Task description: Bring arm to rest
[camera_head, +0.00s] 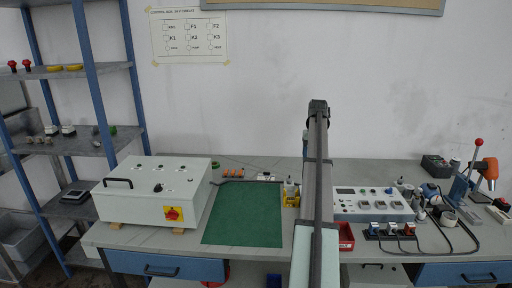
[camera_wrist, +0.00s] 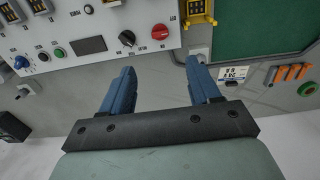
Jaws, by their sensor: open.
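My gripper shows in the wrist view (camera_wrist: 160,85) with its two blue fingers spread apart and nothing between them. It hangs over the grey bench, beside a white control panel with knobs and a red button (camera_wrist: 100,28). In the head view my arm rises in the middle of the picture, upright over the bench, and hides part of what lies behind it. The fingers cannot be made out in the head view.
A white box with a red-yellow switch (camera_head: 155,192) stands left on the bench (camera_head: 265,167). A green mat (camera_head: 243,215) lies beside it. The control panel (camera_head: 372,204), a red bin (camera_head: 346,237) and an orange-headed lever device (camera_head: 487,172) stand right. Blue shelving (camera_head: 93,80) is far left.

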